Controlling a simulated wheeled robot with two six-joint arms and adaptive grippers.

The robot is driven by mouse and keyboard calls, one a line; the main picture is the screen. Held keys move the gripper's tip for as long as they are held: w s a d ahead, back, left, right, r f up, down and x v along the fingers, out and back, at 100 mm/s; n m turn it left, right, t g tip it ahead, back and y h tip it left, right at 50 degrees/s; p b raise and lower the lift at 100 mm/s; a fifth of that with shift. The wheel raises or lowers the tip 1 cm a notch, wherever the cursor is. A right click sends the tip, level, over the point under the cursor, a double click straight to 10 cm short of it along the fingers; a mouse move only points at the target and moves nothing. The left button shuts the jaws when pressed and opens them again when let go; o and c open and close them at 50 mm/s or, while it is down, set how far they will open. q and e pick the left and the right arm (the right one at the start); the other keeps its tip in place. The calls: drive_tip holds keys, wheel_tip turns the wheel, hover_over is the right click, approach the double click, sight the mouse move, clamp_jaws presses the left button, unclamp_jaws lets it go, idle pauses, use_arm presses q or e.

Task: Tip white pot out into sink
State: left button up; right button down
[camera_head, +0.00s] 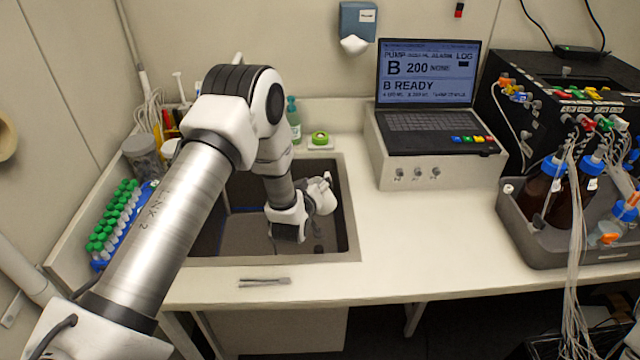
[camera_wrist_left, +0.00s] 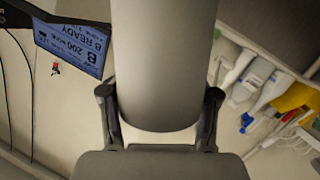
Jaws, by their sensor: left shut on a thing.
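The sink (camera_head: 350,225) is a dark basin set in the white bench. My left arm reaches down into it, with its wrist low inside the basin. In the left wrist view, my left gripper (camera_wrist_left: 160,103) is shut on the white pot (camera_wrist_left: 165,60), a smooth pale cylinder with one finger on each side. The wrist view is upside down, with the laptop and bottles inverted. My wrist makes the pot hard to make out in the head view. Its mouth and contents are not visible. My right gripper is not in view.
A laptop (camera_head: 428,100) stands on a box right of the sink. A grey tray (camera_head: 540,240) with brown bottles is at the far right. A green-capped tube rack (camera_head: 115,220) stands left. Tweezers (camera_head: 264,282) lie at the front edge. The bench right of the sink is clear.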

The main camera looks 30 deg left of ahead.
use_arm(q)
drive_tip(key=shift+s+a+r+p, duration=0.15)
drive_tip(key=shift+a+r+p, duration=0.3)
drive_tip(key=shift+r, duration=0.3)
drive_tip(key=shift+f+n, duration=0.1)
drive_tip(key=shift+n, duration=0.2)
drive_tip(key=shift+s+a+n+b, duration=0.15)
drive_tip(key=shift+n+b, duration=0.15)
drive_tip(key=shift+b, duration=0.45)
drive_tip(key=shift+s+a+n+t+h+b, duration=0.15)
drive_tip(key=shift+a+n+t+h+b, duration=0.15)
drive_tip(key=shift+n+t+b, duration=0.15)
drive_tip(key=shift+f+n+t+b, duration=0.15)
drive_tip(key=shift+n+t+b, duration=0.45)
drive_tip(key=shift+b, duration=1.05)
drive_tip(key=shift+n, duration=0.25)
drive_tip(key=shift+s+f+n+b, duration=0.1)
drive_tip(key=shift+f+n+b, duration=0.2)
drive_tip(key=shift+b, duration=0.6)
drive_tip(key=shift+a+n+t+b, duration=0.15)
drive_tip(key=shift+n+t+b, duration=0.1)
drive_tip(key=shift+n+b, duration=0.4)
